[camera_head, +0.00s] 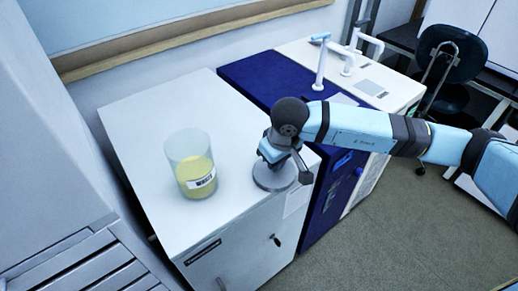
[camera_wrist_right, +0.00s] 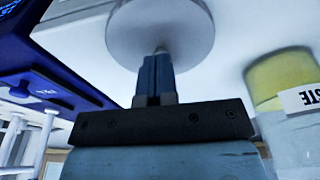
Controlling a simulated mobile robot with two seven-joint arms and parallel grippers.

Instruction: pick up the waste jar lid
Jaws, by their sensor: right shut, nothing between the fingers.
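The waste jar lid is a round grey disc (camera_head: 268,181) on the white cabinet top near its right front edge. In the right wrist view the lid (camera_wrist_right: 185,22) fills the top middle. My right gripper (camera_head: 273,164) is directly over the lid, fingers pointing down. In the wrist view its fingers (camera_wrist_right: 158,52) are together, with their tips at the middle of the disc; I cannot tell whether they touch it. The waste jar (camera_head: 188,150), clear with yellow content and a white label, stands open to the left. It also shows in the wrist view (camera_wrist_right: 290,130). My left gripper is out of view.
The white cabinet (camera_head: 150,110) has free top around the jar. A dark blue unit (camera_head: 258,75) and a white unit with light blue-tipped arms (camera_head: 320,62) stand behind to the right. A grey louvred housing (camera_head: 60,265) is at the left, a chair (camera_head: 450,60) at the far right.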

